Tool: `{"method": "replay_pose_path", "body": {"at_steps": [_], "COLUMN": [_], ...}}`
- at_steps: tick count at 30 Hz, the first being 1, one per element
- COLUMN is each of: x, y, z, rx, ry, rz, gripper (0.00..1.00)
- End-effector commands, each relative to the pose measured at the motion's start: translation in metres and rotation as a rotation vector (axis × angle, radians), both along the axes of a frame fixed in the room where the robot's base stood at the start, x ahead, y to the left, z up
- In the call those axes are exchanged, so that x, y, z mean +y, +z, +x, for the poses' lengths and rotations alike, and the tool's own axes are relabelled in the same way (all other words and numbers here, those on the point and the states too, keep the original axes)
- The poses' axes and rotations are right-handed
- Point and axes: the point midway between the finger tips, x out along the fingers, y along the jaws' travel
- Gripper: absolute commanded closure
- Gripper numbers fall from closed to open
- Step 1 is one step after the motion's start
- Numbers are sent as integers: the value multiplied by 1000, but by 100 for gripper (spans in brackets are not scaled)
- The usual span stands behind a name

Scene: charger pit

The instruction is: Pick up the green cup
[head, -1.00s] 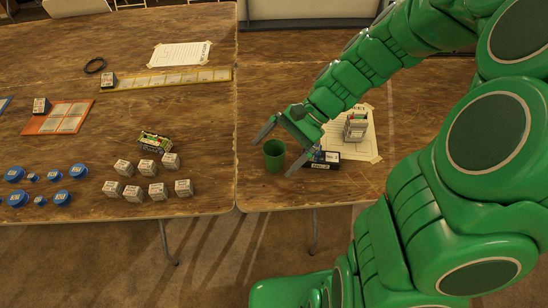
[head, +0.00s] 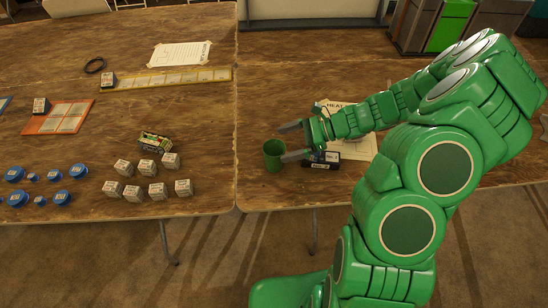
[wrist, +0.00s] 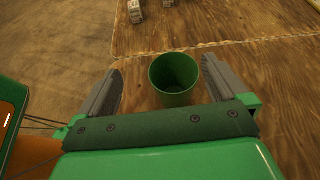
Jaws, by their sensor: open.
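The green cup (head: 274,155) stands upright on the right-hand table, near its front edge and close to the seam between the tables. My gripper (head: 285,142) is open, its fingers pointing left at the cup's right side. In the wrist view the cup (wrist: 174,76) lies between the two spread grey fingers (wrist: 163,88), its open top and empty inside showing. A gap shows between the cup and each finger. I cannot tell how deep the cup sits between the fingertips.
A dark box (head: 321,161) lies just right of the cup, close to the lower finger. A paper sheet (head: 356,146) lies behind my arm. Several pale cubes (head: 147,169) and a small printed block (head: 155,141) sit on the left table. Table space left of the cup is clear.

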Motion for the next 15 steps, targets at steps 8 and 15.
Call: {"method": "replay_pose_path", "body": {"at_steps": [8, 15], "x": [-8, 10], "y": [-18, -25], "z": [8, 9], "rx": [50, 51], "ry": [-64, -63], "rz": [21, 24], "gripper": [0, 0]}}
